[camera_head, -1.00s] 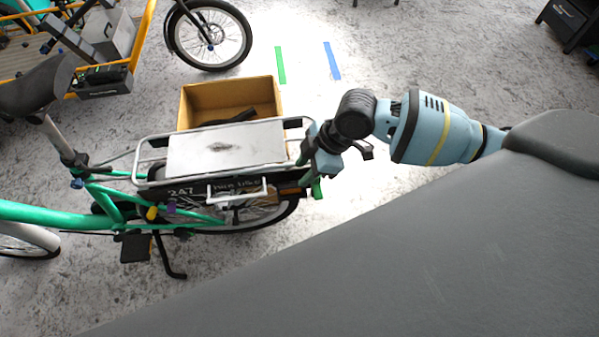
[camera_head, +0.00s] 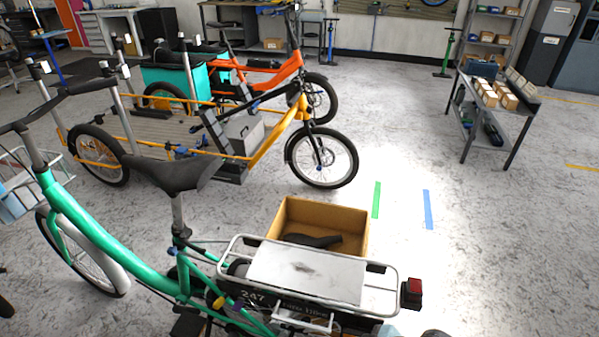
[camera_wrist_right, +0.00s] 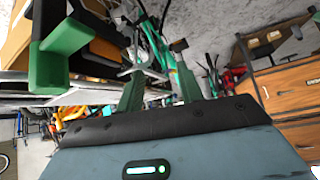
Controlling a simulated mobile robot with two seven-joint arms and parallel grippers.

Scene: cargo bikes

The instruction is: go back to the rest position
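My right gripper (camera_wrist_right: 160,75) shows in the right wrist view. Its two dark green fingers stand apart with nothing seen between them. In the head view only a small light-blue piece of my right arm shows at the bottom edge, beside the rear of the green cargo bike (camera_head: 110,245); the gripper itself is out of that picture. My left gripper is in neither view. The bike's rear rack (camera_head: 384,300) carries a flat grey plate (camera_head: 308,271). A red rear light (camera_head: 412,290) sits at the rack's right end.
A cardboard box (camera_head: 352,222) with a dark item inside stands behind the rack. A yellow cargo bike (camera_head: 262,150) and an orange bike (camera_head: 275,82) stand farther back. A grey table (camera_head: 487,115) with small boxes is at the right.

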